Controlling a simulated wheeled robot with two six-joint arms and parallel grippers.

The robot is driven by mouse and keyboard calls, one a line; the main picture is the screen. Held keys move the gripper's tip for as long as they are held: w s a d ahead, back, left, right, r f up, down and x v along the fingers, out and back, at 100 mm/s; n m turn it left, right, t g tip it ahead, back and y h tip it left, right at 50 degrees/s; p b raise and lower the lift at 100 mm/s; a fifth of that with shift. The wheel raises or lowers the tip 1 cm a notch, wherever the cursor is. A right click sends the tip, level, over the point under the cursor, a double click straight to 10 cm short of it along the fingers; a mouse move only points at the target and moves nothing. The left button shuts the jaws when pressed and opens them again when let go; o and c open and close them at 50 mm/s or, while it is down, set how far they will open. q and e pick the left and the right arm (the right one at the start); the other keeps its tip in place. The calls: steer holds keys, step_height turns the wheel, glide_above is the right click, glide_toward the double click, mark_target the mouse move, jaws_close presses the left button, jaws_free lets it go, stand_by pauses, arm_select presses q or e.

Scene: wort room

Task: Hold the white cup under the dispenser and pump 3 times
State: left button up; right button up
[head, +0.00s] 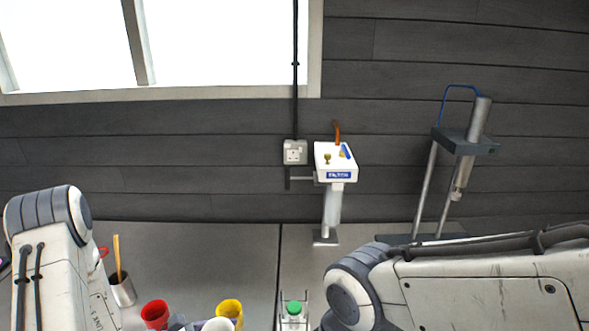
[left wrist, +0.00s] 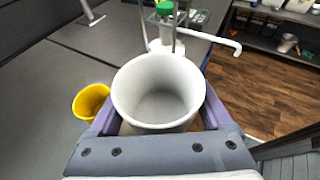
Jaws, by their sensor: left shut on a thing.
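The white cup (left wrist: 157,92) fills the middle of the left wrist view, open side toward the camera, and looks empty. My left gripper (left wrist: 158,118) is shut on it, with purple fingers at its two sides. The cup's rim also shows at the bottom edge of the head view (head: 218,325). The dispenser (left wrist: 172,44) stands just beyond the cup, partly hidden by it. Its white spout (left wrist: 222,40) points right, with its tip outside the cup's rim. Its green top (head: 294,307) shows in the head view. My right gripper is out of view; only my right arm shows.
A yellow cup (left wrist: 90,101) stands left of the white cup, and a red cup (head: 155,314) stands farther left. A metal pot (head: 123,291) holds a wooden stick. Thin metal posts (head: 307,300) stand around the dispenser. A white filter unit (head: 336,162) and a tube stand (head: 465,142) are behind.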

arm_select(q)
steer(key=s+d+f+m+g+h+b, duration=0.1)
steer(key=s+d+f+m+g+b, duration=0.15)
steer(key=s+d+f, duration=0.5)
steer(key=s+d+f+m+g+h+b, duration=0.1)
steer(key=s+d+f+m+g, duration=0.2)
steer(key=s+d, duration=0.7)
steer(key=w+p, duration=0.2)
steer(key=w, duration=0.8)
steer(key=shift+a+r+n, duration=0.3)
steer(key=shift+r+n, duration=0.05)
steer(key=shift+r, duration=0.05)
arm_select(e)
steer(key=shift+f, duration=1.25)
arm_select(q)
steer(key=shift+w, duration=0.1)
